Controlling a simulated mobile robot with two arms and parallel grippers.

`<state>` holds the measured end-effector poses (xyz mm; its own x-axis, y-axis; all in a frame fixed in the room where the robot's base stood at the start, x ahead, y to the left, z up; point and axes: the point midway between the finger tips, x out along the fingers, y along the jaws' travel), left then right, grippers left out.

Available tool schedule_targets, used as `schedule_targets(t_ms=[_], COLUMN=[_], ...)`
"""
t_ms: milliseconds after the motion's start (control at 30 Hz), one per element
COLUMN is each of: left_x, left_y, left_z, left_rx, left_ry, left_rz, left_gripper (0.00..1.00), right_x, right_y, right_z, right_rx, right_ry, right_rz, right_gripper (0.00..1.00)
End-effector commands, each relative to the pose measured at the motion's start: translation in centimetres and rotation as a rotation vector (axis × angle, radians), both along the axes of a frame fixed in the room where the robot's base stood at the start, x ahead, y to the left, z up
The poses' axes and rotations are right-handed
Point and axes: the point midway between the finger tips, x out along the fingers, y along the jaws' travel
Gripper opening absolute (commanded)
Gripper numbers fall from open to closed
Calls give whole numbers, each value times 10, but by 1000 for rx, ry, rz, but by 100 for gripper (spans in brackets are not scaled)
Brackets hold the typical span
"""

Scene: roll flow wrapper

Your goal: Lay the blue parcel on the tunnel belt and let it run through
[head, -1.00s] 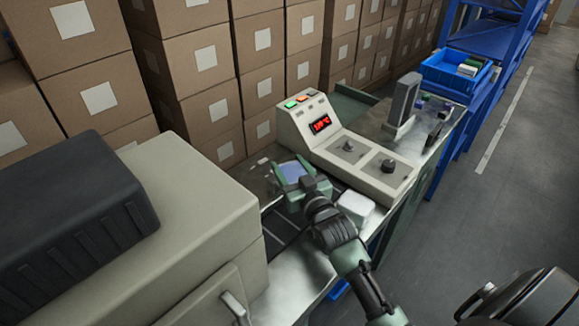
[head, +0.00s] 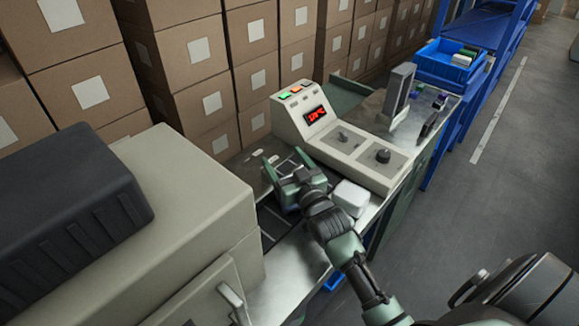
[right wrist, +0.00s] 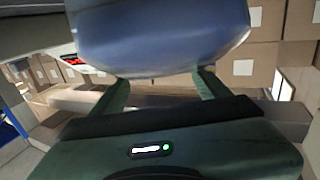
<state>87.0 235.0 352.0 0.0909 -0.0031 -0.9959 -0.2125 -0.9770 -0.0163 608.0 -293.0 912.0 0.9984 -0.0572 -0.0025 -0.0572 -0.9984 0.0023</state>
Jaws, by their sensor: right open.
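The blue parcel (right wrist: 160,40) fills the upper middle of the right wrist view, close to the camera. My right gripper (head: 285,162) is open over the tunnel belt (head: 272,222). Its two green fingers are spread and also show in the right wrist view (right wrist: 162,88), just below the parcel's edge. In the head view the gripper mostly hides the parcel. I cannot tell whether the parcel lies fully on the belt. The grey wrapper tunnel housing (head: 195,205) stands left of the gripper. My left gripper is not in view.
A white block (head: 350,198) sits right of my right gripper. A control box (head: 335,140) with a red display and knobs stands behind it. A blue bin (head: 440,65) is at the back right. Stacked cartons (head: 200,75) line the back.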

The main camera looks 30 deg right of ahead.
Motion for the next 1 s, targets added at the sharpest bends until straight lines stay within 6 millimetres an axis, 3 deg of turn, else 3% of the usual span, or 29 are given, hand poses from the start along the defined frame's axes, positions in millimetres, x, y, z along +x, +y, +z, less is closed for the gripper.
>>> schedule_targets(t_ms=[100,400,600,800,1000], left_x=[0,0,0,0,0], left_y=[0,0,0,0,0], left_z=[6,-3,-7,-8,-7], left_rx=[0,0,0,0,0], left_ry=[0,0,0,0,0], left_rz=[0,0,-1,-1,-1], left_gripper=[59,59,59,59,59], right_x=[-2,-70,-105,-119,-120], right_y=[0,4,6,7,7], right_z=[13,8,8,10,11], right_rx=[0,0,0,0,0], right_ry=[-1,2,1,0,-1], right_rz=[0,-1,0,-1,-1], right_gripper=[76,76,76,76,76])
